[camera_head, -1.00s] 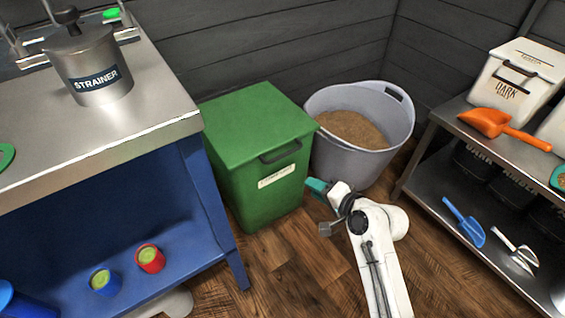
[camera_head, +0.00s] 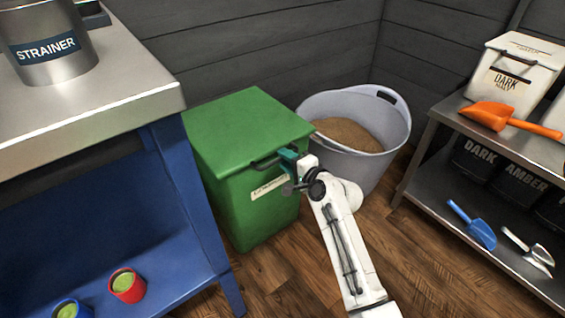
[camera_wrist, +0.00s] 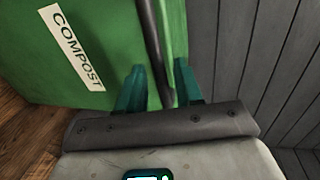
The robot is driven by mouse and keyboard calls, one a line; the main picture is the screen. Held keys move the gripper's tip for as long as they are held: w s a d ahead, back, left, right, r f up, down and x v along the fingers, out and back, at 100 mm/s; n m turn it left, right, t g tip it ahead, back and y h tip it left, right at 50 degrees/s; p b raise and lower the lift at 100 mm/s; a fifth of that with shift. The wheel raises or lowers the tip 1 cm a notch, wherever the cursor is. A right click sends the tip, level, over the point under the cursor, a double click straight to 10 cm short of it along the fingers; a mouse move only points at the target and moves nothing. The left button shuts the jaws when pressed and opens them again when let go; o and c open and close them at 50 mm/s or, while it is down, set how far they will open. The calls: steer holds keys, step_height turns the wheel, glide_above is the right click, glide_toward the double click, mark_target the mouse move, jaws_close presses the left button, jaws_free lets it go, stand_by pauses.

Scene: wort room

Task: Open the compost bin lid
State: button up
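The green compost bin (camera_head: 240,215) stands on the wooden floor with its lid (camera_head: 245,128) shut. A dark bar handle (camera_head: 264,164) runs along the front edge of the lid. My gripper (camera_head: 288,158) is at the right end of this handle. In the wrist view, my gripper (camera_wrist: 158,88) has its two teal fingers apart, with the dark handle (camera_wrist: 155,45) running between them. The bin's COMPOST label (camera_wrist: 74,48) shows at the left there. I see gaps beside the handle, so the fingers do not look closed on it.
A grey tub (camera_head: 368,150) of brown grain stands right of the bin. A blue-legged steel table (camera_head: 130,90) with a strainer pot (camera_head: 50,50) is at the left. A steel shelf (camera_head: 425,145) with scoops and containers is at the right. Floor is clear in front of the bin.

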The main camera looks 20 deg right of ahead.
steer(key=shift+b+x, duration=0.3)
steer(key=shift+x, duration=0.75)
steer(key=shift+c, duration=0.5)
jaws_close()
